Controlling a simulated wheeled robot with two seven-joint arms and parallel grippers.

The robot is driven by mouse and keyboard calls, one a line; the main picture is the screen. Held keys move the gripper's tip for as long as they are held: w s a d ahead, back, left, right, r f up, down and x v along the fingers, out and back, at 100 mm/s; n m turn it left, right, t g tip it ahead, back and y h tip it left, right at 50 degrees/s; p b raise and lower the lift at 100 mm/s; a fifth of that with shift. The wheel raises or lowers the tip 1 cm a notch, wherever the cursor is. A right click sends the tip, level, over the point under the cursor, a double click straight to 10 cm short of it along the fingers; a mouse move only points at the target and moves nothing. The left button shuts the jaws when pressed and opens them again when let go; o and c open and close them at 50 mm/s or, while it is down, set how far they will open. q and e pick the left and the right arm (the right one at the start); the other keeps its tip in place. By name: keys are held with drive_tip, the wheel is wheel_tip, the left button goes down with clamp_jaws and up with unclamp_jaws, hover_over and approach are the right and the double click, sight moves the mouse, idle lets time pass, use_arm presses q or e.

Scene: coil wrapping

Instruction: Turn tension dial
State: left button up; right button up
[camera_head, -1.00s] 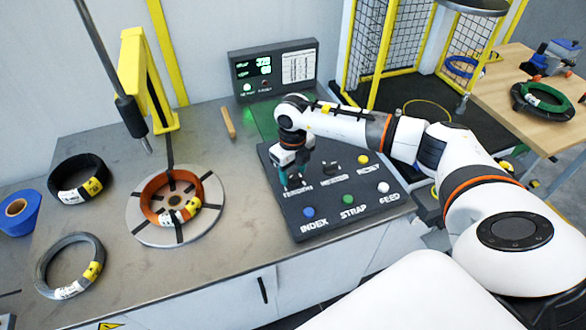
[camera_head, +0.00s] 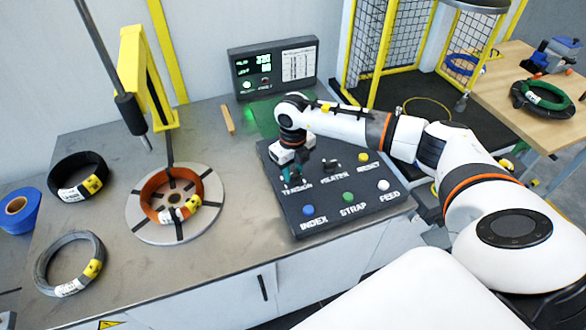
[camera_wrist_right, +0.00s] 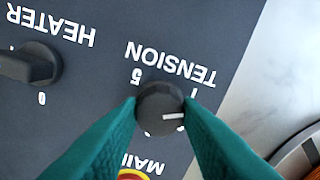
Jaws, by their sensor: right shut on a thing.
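The tension dial (camera_wrist_right: 161,108) is a dark round knob with a white pointer line, beside the white TENSION label on the dark control panel (camera_head: 275,197). In the right wrist view the pointer line aims to the right. My right gripper (camera_wrist_right: 160,112) has its two teal fingers on opposite sides of the knob, shut on it. In the head view my right gripper (camera_head: 291,176) is over the upper left part of the panel and hides the dial. My left gripper is not in view.
The panel also has a heater knob (camera_wrist_right: 30,64), INDEX (camera_head: 308,210), STRAP (camera_head: 348,197), FEED (camera_head: 383,185) and RESET (camera_head: 364,158) buttons. A turntable (camera_head: 146,233) with an orange coil (camera_head: 155,188) stands to the left. A display box (camera_head: 272,68) stands behind.

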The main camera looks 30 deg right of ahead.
drive_tip(key=m, duration=0.3)
drive_tip(key=m+b, duration=0.1)
drive_tip(key=m, duration=0.2)
drive_tip(key=shift+m, duration=0.3)
drive_tip(key=m, duration=1.1)
drive_tip(key=shift+r+p, duration=0.1)
drive_tip(key=shift+p, duration=0.25)
drive_tip(key=m+p, duration=0.1)
drive_tip(key=m, duration=0.4)
drive_tip(key=shift+w+m, duration=0.1)
drive_tip(key=shift+m, duration=0.2)
drive_tip(key=o, duration=1)
drive_tip(key=shift+c, duration=0.2)
